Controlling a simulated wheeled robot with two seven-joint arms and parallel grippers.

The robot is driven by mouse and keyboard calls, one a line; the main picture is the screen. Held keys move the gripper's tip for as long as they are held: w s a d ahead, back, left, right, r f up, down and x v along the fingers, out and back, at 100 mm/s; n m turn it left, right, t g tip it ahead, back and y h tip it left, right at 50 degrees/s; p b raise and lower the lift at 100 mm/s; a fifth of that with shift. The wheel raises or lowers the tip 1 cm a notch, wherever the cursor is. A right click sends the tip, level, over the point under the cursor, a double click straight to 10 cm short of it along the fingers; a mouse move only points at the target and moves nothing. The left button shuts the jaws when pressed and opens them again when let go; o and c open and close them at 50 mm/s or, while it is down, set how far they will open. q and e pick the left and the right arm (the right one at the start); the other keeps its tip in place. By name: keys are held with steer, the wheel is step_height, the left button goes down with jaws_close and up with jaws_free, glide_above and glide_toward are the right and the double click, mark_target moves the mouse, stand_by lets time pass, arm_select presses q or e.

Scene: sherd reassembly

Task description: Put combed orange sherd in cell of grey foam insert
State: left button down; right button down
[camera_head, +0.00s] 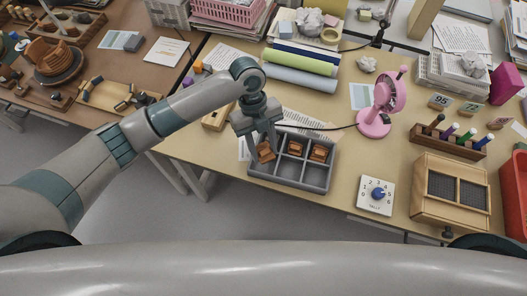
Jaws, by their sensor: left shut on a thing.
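The grey foam insert (289,182) lies on the table near its front edge, with two rows of cells. My left gripper (264,146) points down over its back left cell. It is shut on an orange-brown sherd (267,153), which looks tilted at that cell. I cannot tell whether the sherd touches the cell floor, and its combing is too small to make out. Two more orange-brown sherds sit in the back row, one in the middle cell (295,149) and one in the right cell (319,153). The front cells look empty. My right gripper is out of view.
A white dial box (375,195) and a wooden case (450,193) stand right of the insert. A pink fan (381,103) stands behind, with its dark cable running toward my gripper. Rolled tubes (301,70) and papers lie farther back.

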mark_target(262, 150)
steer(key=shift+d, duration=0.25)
arm_select(q)
steer(key=shift+f, duration=0.1)
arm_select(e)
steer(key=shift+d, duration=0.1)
arm_select(q)
steer(key=shift+f, duration=0.2)
step_height(262, 150, down, 3)
steer(key=shift+f+p, duration=0.15)
steer(key=shift+p, duration=0.7)
steer(key=shift+f, duration=0.1)
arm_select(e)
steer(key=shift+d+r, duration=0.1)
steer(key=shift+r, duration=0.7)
arm_select(q)
steer(key=shift+f+b, duration=0.45)
steer(key=shift+f, duration=0.15)
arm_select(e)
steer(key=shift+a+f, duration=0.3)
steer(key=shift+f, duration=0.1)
arm_select(q)
steer(key=c, duration=1.4)
jaws_free()
steer(key=shift+c, duration=0.2)
steer(key=shift+r, duration=0.15)
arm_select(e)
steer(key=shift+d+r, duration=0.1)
